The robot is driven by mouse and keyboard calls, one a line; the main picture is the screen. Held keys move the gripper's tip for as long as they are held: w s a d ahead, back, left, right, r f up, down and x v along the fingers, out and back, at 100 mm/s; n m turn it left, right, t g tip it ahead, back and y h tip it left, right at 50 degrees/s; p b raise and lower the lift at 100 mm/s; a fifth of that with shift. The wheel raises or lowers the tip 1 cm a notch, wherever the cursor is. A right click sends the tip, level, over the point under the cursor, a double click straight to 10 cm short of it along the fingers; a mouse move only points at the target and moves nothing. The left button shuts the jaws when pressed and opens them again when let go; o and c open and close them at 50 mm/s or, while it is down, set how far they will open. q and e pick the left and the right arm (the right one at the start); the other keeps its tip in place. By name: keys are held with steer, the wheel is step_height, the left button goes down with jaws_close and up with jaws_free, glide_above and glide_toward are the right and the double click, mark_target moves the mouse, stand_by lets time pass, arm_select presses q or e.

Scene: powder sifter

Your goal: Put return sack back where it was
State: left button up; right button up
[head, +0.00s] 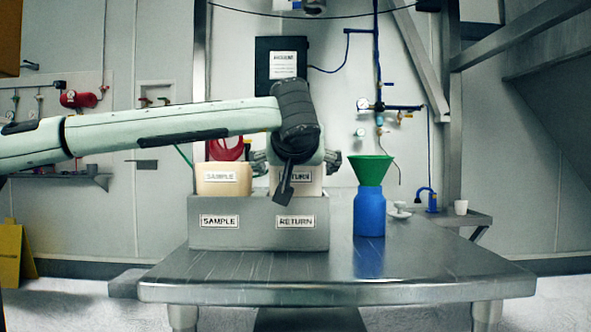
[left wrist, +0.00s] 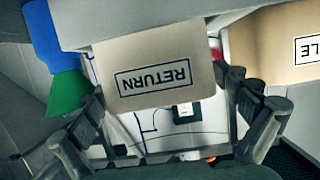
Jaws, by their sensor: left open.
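The return sack (head: 313,182) is a beige block with a RETURN label, partly hidden behind my left wrist in the head view. It stands in the right compartment of the grey bin (head: 258,238), above the front RETURN label. In the left wrist view the return sack (left wrist: 150,50) appears upside down between the fingers. My left gripper (head: 297,164) is at the sack's upper part, with one finger on each side. In the left wrist view my left gripper (left wrist: 162,88) is open; I cannot tell whether the fingers touch the sack. My right gripper is not in view.
The sample sack (head: 223,185) stands in the bin's left compartment, close beside. A blue bottle (head: 369,213) with a green funnel (head: 373,170) stands right of the bin. The metal table (head: 430,268) is clear at its front and right.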

arm_select(q)
steer(key=v, duration=1.2)
